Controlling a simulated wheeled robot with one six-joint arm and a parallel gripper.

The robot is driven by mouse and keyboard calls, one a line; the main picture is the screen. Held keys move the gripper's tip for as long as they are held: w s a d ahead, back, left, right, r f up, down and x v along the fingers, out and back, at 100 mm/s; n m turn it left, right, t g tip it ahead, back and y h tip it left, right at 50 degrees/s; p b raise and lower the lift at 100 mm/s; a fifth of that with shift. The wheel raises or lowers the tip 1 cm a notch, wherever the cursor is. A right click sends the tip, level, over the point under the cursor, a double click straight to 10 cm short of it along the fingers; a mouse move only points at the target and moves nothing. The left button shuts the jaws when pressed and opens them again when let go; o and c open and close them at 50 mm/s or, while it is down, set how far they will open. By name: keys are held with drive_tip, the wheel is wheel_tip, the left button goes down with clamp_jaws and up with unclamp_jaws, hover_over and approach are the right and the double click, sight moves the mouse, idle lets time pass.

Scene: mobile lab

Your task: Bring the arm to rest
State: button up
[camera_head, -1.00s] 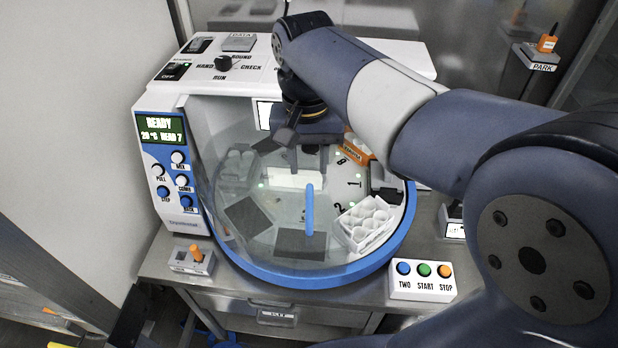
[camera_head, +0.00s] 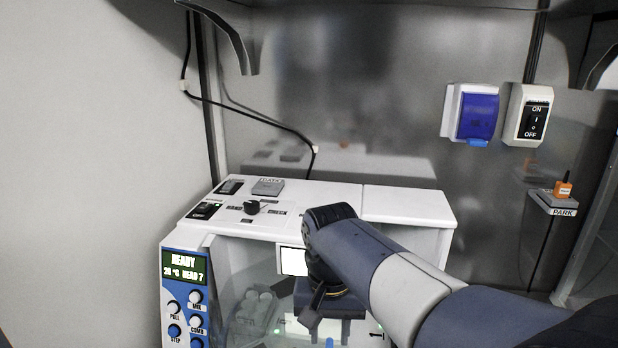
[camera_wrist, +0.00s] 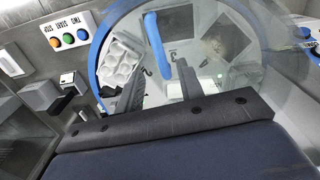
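My arm reaches in from the lower right in the head view. Its wrist (camera_head: 330,270) is above the front of the white machine (camera_head: 410,205). A white rack with several wells (camera_wrist: 120,64) shows beyond the left finger. I cannot tell how far the fingers are from the cover.
The machine's display (camera_head: 184,265) reads READY. A button box (camera_wrist: 68,38) stands beside the blue rim. On the back wall are a blue-covered socket (camera_head: 477,114) and an ON/OFF switch (camera_head: 535,115).

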wheel_tip(320, 180, down, 5)
drive_tip(key=shift+f, duration=0.15)
drive_tip(key=shift+d, duration=0.35)
drive_tip(key=shift+r, duration=0.25)
